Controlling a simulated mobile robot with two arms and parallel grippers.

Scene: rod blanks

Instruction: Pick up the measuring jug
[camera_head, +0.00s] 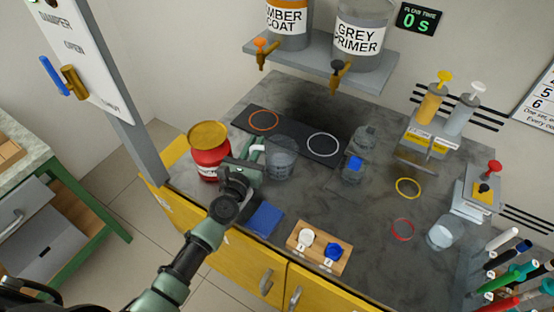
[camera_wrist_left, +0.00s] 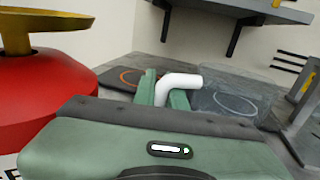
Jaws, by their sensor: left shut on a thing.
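The measuring jug (camera_head: 282,162) is a clear vessel with a white handle, standing upright near the dark strip on the grey worktop. My left gripper (camera_head: 252,160) comes in from the left and is shut on the jug's handle. In the left wrist view the white handle (camera_wrist_left: 182,81) sits between the green fingers (camera_wrist_left: 163,97), and the clear jug body (camera_wrist_left: 230,104) is to the right. I cannot tell whether the jug's base touches the worktop. My right gripper is not in view.
A red container with a yellow lid (camera_head: 209,152) stands close left of the gripper. A clear bottle with a blue part (camera_head: 358,160) stands to the right. Amber and grey dispensers (camera_head: 361,38) hang on a shelf behind. A blue pad (camera_head: 264,218) and a wooden board (camera_head: 318,252) lie in front.

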